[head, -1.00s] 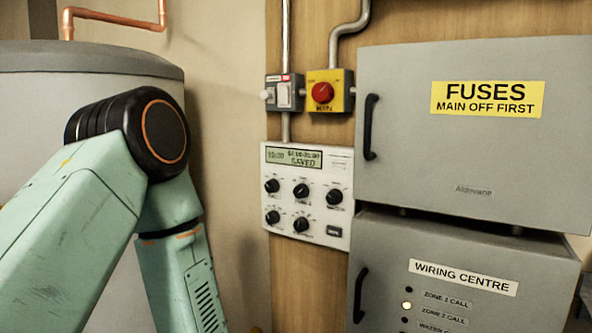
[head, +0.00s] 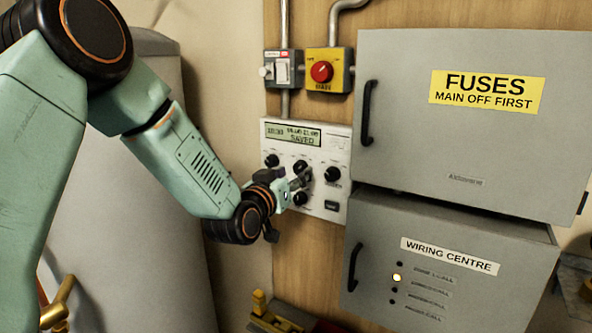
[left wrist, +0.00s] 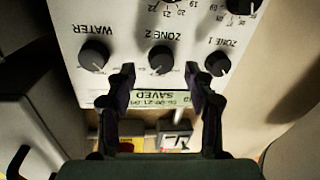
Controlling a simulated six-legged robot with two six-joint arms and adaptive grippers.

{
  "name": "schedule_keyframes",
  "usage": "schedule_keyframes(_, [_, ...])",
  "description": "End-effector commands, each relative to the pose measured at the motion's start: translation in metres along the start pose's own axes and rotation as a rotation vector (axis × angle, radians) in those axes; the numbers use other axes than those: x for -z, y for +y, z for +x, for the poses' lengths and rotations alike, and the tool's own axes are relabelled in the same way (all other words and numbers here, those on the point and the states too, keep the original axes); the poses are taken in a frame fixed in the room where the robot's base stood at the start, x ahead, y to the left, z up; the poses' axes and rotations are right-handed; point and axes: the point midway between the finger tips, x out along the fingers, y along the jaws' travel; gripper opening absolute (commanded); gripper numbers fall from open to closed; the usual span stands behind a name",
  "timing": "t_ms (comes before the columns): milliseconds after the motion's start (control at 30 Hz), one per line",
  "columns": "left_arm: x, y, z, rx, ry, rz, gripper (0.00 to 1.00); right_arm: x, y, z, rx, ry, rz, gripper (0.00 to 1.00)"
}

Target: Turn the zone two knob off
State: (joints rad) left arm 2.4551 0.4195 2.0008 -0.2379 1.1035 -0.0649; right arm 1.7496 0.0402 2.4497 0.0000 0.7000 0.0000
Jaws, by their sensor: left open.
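The white control panel (head: 341,150) is on the wooden board, with a display reading SAVED and black knobs below it. The zone two knob (head: 300,165) is the middle one of the upper row. In the left wrist view the panel is upside down, and the zone two knob (left wrist: 160,60) shows between the zone 1 and water knobs. My left gripper (head: 291,184) is open and empty in front of the panel. In the wrist view its fingertips (left wrist: 160,76) appear on either side of the zone two knob, apart from it. The knob's pointer is too small to read. My right gripper is out of view.
The zone 1 knob (left wrist: 217,63) and water knob (left wrist: 94,55) sit close on either side. A red switch (head: 321,71) is above the panel. The grey fuse box (head: 400,80) and wiring centre box (head: 385,225) stand to the right. A grey tank (head: 150,240) is left.

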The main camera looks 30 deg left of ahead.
Motion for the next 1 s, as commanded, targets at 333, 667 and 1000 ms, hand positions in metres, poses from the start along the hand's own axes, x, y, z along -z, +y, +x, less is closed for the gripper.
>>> schedule_keyframes(333, [-0.001,0.000,0.024,0.001,-0.002,-0.001,0.53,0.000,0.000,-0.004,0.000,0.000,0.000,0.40])
schedule_keyframes(667, [-0.001,0.000,0.024,0.001,-0.002,-0.002,0.45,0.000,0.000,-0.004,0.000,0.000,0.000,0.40])
schedule_keyframes(1000, [-0.001,0.000,0.024,0.001,-0.002,-0.002,0.16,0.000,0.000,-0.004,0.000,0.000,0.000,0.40])
